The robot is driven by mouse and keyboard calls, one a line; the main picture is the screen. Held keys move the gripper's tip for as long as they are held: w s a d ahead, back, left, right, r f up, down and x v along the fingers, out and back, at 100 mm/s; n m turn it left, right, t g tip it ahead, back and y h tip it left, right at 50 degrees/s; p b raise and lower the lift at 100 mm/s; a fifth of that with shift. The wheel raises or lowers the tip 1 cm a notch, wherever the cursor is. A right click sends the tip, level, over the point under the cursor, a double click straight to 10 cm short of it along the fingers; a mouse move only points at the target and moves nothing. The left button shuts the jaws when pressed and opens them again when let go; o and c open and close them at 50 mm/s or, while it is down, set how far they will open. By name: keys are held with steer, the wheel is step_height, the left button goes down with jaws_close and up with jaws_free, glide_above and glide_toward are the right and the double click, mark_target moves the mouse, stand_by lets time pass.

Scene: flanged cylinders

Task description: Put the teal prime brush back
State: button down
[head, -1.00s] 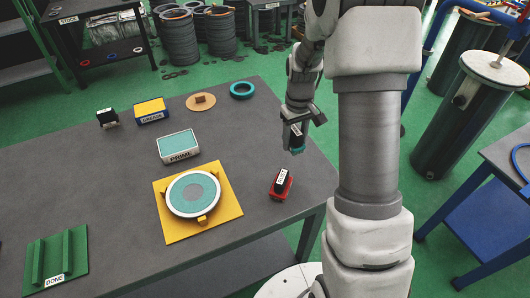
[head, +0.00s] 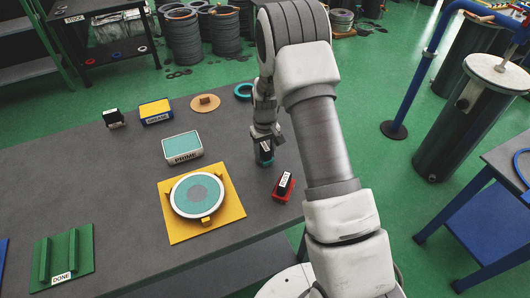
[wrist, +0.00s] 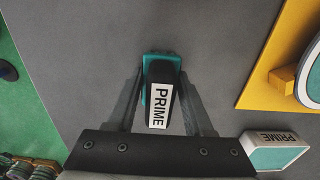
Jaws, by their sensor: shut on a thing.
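The teal prime brush, with a black handle and a white PRIME label, shows in the wrist view (wrist: 158,95) and its teal base in the head view (head: 265,159). My gripper (head: 264,147) is shut on its handle, with a finger on each side in the wrist view (wrist: 160,103). I cannot tell whether the base touches the table. A white box with a teal top, labelled PRIME (head: 183,147), stands to the left of the gripper on the table; its corner also shows in the wrist view (wrist: 275,157).
A red brush (head: 284,187) stands just right of the gripper, near the table edge. A yellow plate (head: 226,215) bears a teal-topped disc (head: 197,194). Behind are a yellow-topped box (head: 155,112), a black brush (head: 113,118) and a teal ring (head: 243,91). A green DONE rack (head: 80,247) lies front left.

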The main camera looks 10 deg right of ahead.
steer(key=shift+f+b, duration=0.25)
steer(key=shift+b, duration=0.05)
steer(key=shift+c, duration=1.4)
jaws_free()
steer(key=shift+r, duration=0.1)
steer(key=shift+r, duration=0.1)
